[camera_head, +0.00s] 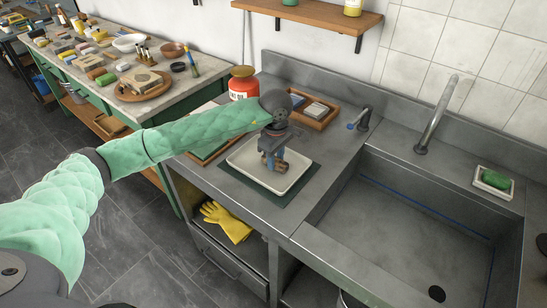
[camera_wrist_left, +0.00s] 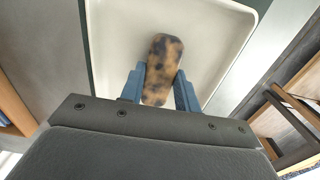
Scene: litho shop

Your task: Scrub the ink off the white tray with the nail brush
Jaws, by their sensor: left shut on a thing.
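The white tray (camera_head: 247,167) lies on a dark mat (camera_head: 292,197) on the steel counter left of the sink. My left gripper (camera_head: 275,165) reaches down over the tray from above. In the left wrist view my left gripper (camera_wrist_left: 160,90) has its blue fingers shut on the nail brush (camera_wrist_left: 163,62), which has a mottled brown and black body. The white tray (camera_wrist_left: 112,40) lies behind the brush there. The brush's bristles are hidden, and I cannot tell if they touch the tray. No ink shows clearly on the visible tray surface. My right gripper is not in view.
The sink (camera_head: 400,240) with its tap (camera_head: 437,115) is to the right. A wooden tray (camera_head: 313,110) and a red container (camera_head: 243,84) stand behind the white tray. A green bar in a dish (camera_head: 493,181) sits at the right. A cluttered bench (camera_head: 190,84) is at left.

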